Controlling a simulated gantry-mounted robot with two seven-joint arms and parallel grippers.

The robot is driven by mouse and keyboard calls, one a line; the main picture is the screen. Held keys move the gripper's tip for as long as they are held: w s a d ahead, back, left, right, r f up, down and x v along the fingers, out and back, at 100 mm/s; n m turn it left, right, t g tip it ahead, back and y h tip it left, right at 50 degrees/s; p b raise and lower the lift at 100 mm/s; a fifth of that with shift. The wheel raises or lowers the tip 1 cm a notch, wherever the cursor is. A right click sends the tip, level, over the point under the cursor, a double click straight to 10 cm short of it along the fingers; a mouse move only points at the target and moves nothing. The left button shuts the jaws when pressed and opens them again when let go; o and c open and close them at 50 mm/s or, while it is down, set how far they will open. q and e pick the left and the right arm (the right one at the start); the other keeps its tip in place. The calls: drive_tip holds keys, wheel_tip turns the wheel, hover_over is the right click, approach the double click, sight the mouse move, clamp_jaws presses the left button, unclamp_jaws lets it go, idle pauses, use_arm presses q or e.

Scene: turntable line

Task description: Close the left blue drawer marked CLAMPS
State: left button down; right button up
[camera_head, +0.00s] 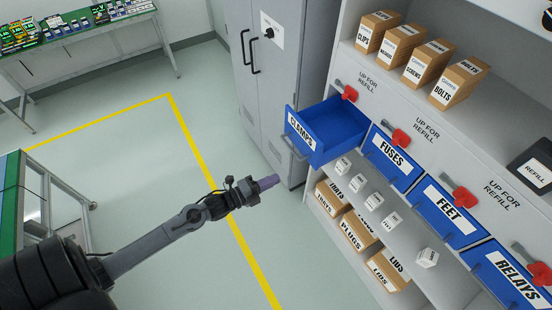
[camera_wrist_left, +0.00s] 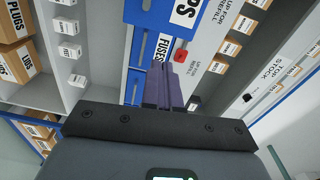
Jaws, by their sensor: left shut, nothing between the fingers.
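The blue CLAMPS drawer (camera_head: 328,131) is pulled out of the grey shelf unit in the head view, its inside showing and looking empty. My left gripper (camera_head: 268,182) is in front of and below the drawer, apart from it, with its purple fingers together. In the left wrist view the shut fingers (camera_wrist_left: 163,84) point toward the shelf unit. A blue drawer front with part of a white label (camera_wrist_left: 185,12) shows at the top of that view, and the FUSES label (camera_wrist_left: 163,46) is behind the fingers. My right gripper is in neither view.
The FUSES (camera_head: 393,158), FEET (camera_head: 446,212) and RELAYS (camera_head: 514,279) drawers sit in the row to the right. Red flags (camera_head: 400,136) stand above the drawers. Small white boxes (camera_head: 374,202) and cardboard boxes (camera_head: 359,231) are below. A grey cabinet (camera_head: 272,70) stands left. Open floor lies left of the shelf.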

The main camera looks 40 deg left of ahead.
use_arm(q)
drive_tip(key=a+f+b, duration=0.1)
drive_tip(key=a+f, duration=0.1)
drive_tip(key=a, duration=0.1)
approach(309, 150)
drive_tip(key=shift+m+y, duration=0.3)
drive_tip(key=x, duration=0.5)
drive_tip(key=shift+w+d, duration=0.1)
drive_tip(key=shift+d, duration=0.1)
drive_tip(key=shift+x, duration=0.8)
drive_tip(key=shift+f, duration=0.15)
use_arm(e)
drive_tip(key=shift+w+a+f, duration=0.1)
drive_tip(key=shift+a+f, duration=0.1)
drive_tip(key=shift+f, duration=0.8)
use_arm(q)
drive_tip(key=shift+w, duration=0.1)
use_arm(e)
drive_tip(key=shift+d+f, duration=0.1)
